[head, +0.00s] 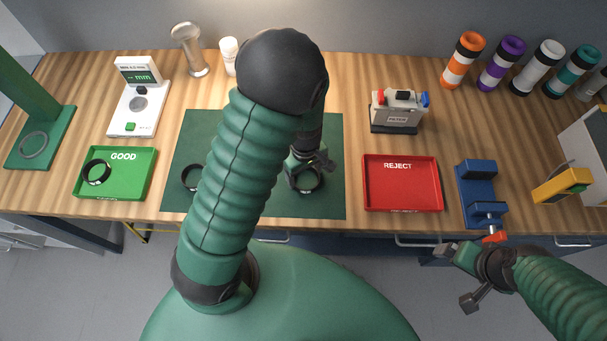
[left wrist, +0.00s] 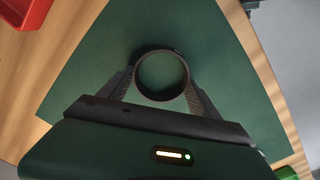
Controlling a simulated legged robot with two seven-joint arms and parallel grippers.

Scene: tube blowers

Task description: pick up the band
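A black ring-shaped band (head: 308,181) is at the right part of the dark green mat (head: 328,205). My left gripper (head: 309,167) reaches down over this band, pointing at the mat. In the left wrist view the band (left wrist: 162,75) sits between the two fingertips, one on each side and very close to its outer wall. I cannot tell whether the fingers press on it, or whether it is off the mat. A second black band (head: 192,177) lies on the mat's left part, partly hidden by my arm. My right gripper (head: 464,274) is open and empty, in front of the table edge.
The green GOOD tray (head: 137,183) at left holds another black band (head: 97,171). An empty red REJECT tray (head: 402,195) and a blue fixture (head: 477,181) stand right of the mat. A tester box (head: 396,112) is behind the red tray. Several coloured tubes line the back right.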

